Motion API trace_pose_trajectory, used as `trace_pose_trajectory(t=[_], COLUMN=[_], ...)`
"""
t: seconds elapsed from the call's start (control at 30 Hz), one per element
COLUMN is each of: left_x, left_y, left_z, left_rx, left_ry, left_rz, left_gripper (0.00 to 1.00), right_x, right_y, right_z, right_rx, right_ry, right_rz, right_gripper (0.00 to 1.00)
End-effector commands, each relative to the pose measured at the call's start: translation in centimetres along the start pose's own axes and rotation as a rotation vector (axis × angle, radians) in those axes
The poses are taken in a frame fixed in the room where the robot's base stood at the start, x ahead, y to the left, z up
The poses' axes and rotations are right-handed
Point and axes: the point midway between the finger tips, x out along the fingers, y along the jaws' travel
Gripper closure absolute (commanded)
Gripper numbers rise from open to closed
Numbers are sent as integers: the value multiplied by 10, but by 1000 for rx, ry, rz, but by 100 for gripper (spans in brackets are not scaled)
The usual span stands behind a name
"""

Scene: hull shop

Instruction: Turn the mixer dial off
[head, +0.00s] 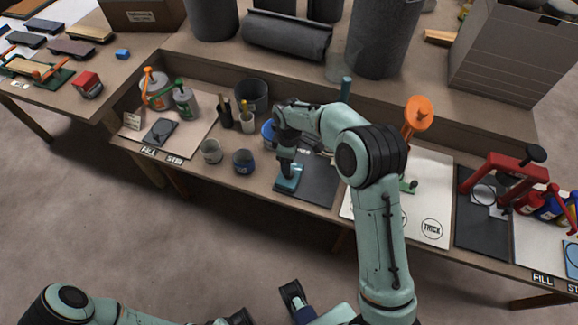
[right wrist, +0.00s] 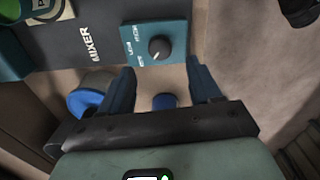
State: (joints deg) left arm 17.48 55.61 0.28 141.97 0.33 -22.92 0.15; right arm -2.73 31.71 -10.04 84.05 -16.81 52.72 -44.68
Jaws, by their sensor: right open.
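The mixer's teal control box (head: 287,184) sits at the front left of a dark mat (head: 318,183) on the bench. In the right wrist view, the box (right wrist: 175,30) carries a round dark dial (right wrist: 159,47) with small labels beside it. Its pointer setting is too small to read surely. My right gripper (head: 287,166) is just above the box, pointing down. In the wrist view its two fingers (right wrist: 162,80) are spread and empty, with the dial beyond the tips. My left gripper (head: 266,306) is partly in view at the bottom edge, away from the bench; its jaw state is unclear.
A dark blue cup (head: 243,161) and a grey cup (head: 211,152) stand left of the box. A blue-lidded container (right wrist: 92,95) is close to one finger in the wrist view. A white board (head: 432,190) and a red clamp-like device (head: 505,172) are to the right.

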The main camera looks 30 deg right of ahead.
Motion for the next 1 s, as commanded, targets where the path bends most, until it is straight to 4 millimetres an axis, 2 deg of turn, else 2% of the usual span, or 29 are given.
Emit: trace_pose_trajectory(t=[0.03,0.1,0.33,0.5,1.0], left_x=[-2,-3,-5,-6,-6], left_y=[0,0,1,1,1], left_z=[1,2,3,3,3], left_rx=[0,-1,-1,-2,-1], left_ry=[-2,-4,-9,-10,-10], left_rz=[-1,-1,-2,-3,-3], left_gripper=[100,100,100,100,100], right_x=[-15,-29,-61,-67,-67], right_y=[1,1,0,0,0], right_z=[-1,-1,0,0,0], right_rx=[0,0,-1,-1,-1], right_ry=[4,4,0,-1,-1], right_rz=[3,3,1,0,0], right_gripper=[37,37,37,37,37])
